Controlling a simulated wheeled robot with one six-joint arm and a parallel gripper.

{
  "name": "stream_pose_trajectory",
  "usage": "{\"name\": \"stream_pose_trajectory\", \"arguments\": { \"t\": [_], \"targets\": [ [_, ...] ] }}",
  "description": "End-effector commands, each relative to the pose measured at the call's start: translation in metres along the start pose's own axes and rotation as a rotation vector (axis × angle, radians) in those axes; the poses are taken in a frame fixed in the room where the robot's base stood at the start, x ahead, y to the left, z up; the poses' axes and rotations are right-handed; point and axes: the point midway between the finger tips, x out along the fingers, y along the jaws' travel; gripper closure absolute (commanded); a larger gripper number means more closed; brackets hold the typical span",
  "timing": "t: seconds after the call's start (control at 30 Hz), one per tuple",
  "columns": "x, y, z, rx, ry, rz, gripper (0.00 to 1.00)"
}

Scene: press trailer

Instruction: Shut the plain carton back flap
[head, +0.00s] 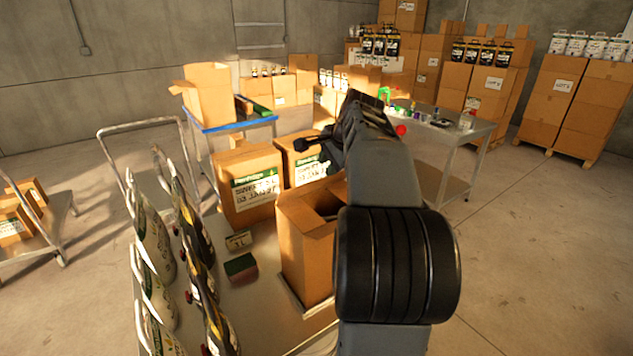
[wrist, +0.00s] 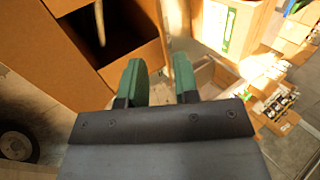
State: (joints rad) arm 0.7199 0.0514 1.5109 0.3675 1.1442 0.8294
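The plain carton (head: 303,255) stands on a metal cart in the middle of the head view, without a label on its visible faces. Its top is at least partly open, with a dark inside showing. My arm hides its right side, so I cannot tell which flap is the back one. In the wrist view the carton (wrist: 60,60) fills the upper left, with a dark opening and a thin upright flap edge. My gripper (wrist: 158,80) has two green fingers apart, with nothing between them, beside the carton's opening. In the head view my gripper (head: 308,143) is above and behind the carton.
Labelled cartons (head: 247,200) stand behind the plain one. An open carton (head: 208,95) sits on a blue-edged table (head: 225,126). Another table (head: 470,128) holds small items. Floor at right is clear.

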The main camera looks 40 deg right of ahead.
Motion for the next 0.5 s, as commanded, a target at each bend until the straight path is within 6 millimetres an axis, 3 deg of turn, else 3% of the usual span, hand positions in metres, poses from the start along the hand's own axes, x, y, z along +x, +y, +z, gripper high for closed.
{"name": "stream_pose_trajectory", "arguments": {
  "t": [0.3,0.5],
  "targets": [
    [0.061,-0.001,0.001,0.0,-0.005,0.003,0.71],
    [0.088,-0.001,0.001,0.0,-0.003,0.0,0.71]
  ]
}}
